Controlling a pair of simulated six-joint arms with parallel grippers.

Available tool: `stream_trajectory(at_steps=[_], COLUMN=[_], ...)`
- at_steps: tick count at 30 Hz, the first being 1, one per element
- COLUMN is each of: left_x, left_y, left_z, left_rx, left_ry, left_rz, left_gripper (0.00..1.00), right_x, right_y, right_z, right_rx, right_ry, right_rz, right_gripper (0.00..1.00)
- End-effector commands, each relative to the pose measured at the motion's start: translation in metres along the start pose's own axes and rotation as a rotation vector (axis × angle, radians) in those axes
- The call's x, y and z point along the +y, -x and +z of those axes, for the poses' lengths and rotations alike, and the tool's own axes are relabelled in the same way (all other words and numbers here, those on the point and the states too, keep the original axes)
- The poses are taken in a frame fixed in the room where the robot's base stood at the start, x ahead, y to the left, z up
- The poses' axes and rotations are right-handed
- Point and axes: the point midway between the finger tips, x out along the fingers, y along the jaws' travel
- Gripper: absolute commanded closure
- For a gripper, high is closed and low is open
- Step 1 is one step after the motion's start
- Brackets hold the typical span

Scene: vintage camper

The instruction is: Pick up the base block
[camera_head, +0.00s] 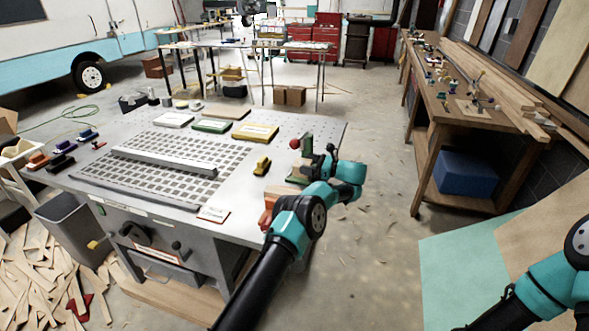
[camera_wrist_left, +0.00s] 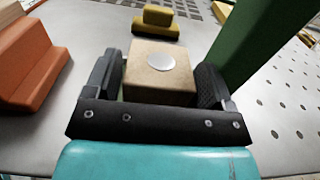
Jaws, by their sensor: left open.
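A tan block (camera_wrist_left: 160,72) with a round pale disc on top, which looks like the base block, sits between the two fingers of my left gripper (camera_wrist_left: 162,85) in the left wrist view. The fingers stand on either side of it; I cannot tell whether they touch it. In the head view my left gripper (camera_head: 296,181) is low at the right end of the grey workbench (camera_head: 235,205), and the arm largely hides the block there. My right arm shows at the lower right edge, with its gripper out of view.
An orange block (camera_wrist_left: 35,65) lies left of the gripper and a dark green upright (camera_wrist_left: 262,45) stands close on the right. A yellow block (camera_head: 262,165) lies ahead. A slotted grate and a long metal bar (camera_head: 163,161) cover the bench middle.

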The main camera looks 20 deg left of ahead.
Motion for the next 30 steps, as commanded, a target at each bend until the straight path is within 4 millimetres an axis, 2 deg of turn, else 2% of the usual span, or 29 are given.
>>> stream_trajectory(at_steps=[13, 23, 30], left_x=[0.0001, 0.0001, 0.0001], left_y=[0.0001, 0.0000, -0.0001], left_z=[0.0002, 0.0002, 0.0009], left_rx=[0.000, 0.000, 0.000], left_ry=[0.000, 0.000, 0.000], left_rz=[0.000, 0.000, 0.001], left_gripper=[0.24, 0.56, 0.56], right_x=[0.0001, 0.0001, 0.0001], right_y=[0.0000, 0.0000, 0.0000], right_z=[0.0000, 0.0000, 0.0000], right_rx=[0.000, 0.000, 0.000], right_ry=[0.000, 0.000, 0.000], right_rz=[0.000, 0.000, 0.000], right_gripper=[0.57, 0.57, 0.57])
